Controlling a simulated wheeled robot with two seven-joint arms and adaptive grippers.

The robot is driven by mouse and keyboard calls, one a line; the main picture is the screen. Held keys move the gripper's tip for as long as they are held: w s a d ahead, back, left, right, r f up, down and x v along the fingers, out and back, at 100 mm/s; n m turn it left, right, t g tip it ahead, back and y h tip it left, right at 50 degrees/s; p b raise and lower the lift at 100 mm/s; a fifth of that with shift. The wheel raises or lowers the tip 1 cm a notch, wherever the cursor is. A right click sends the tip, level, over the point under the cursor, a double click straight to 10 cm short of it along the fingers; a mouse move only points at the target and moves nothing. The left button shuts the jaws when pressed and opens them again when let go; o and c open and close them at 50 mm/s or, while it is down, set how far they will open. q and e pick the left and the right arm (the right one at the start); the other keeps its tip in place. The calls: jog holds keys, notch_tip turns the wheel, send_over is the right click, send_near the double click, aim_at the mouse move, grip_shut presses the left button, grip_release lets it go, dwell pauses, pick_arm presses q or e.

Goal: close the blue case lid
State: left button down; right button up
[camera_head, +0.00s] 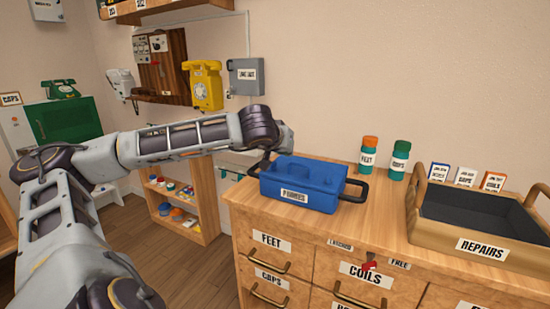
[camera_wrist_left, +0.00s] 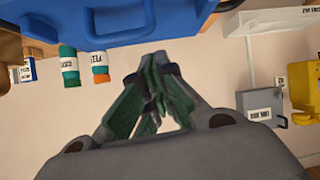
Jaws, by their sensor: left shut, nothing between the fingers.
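The blue case (camera_head: 301,196), with a white front label and dark handles at its sides, sits on the wooden cabinet top. Its blue upper part (camera_head: 310,172) shows above the front wall; I cannot tell how far the lid is open. My left arm reaches in from the left and its wrist is at the case's back left corner; its fingers are hidden in the head view. In the left wrist view my left gripper (camera_wrist_left: 158,62) is shut and empty, with its fingertips just short of a large blue surface of the case (camera_wrist_left: 90,18). My right gripper is not in view.
An orange-capped bottle (camera_head: 368,156) and a green-capped bottle (camera_head: 399,160) stand behind the case to the right. A wooden-rimmed tray (camera_head: 430,232) fills the right side. A grey wall box (camera_head: 246,77) and yellow phone (camera_head: 203,86) hang behind my arm.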

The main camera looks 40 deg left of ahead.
pick_arm(q)
jog(key=s+d+b, duration=0.2)
jog(key=s+d, duration=0.1)
jog(key=s, duration=0.6)
jog(key=shift+d+f, duration=0.2)
jog(key=shift+f, duration=0.15)
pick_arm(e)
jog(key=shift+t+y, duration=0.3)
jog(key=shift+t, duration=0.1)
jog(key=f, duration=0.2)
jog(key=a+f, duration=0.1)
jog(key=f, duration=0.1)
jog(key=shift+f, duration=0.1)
pick_arm(q)
jog(key=shift+s, duration=0.1)
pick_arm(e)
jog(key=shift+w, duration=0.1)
